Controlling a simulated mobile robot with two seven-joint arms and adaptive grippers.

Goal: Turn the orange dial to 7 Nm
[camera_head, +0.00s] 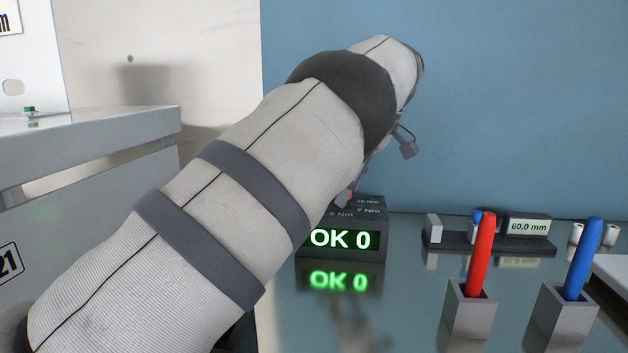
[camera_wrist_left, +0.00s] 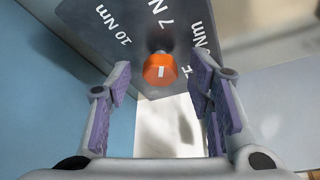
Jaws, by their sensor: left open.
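The orange dial (camera_wrist_left: 160,70) stands on the grey top of the tester box (camera_wrist_left: 90,30), with a short white mark on its end. The labels "10 Nm" and "7 Nm" show beyond it, and another, partly cut "Nm" label is at its right. I cannot tell which label the mark points to. My left gripper (camera_wrist_left: 163,88) is open, its purple-padded fingers on either side of the dial and apart from it. In the head view my left arm hides most of the gripper (camera_head: 368,172) and the dial. The tester's display (camera_head: 341,240) reads green "OK 0". My right gripper is not in view.
Right of the tester are a gauge reading "60.0 mm" (camera_head: 528,227), a red pen (camera_head: 482,255) and a blue pen (camera_head: 583,258) in grey holders. A grey cabinet (camera_head: 90,150) stands at left. A blue wall (camera_head: 520,100) is behind.

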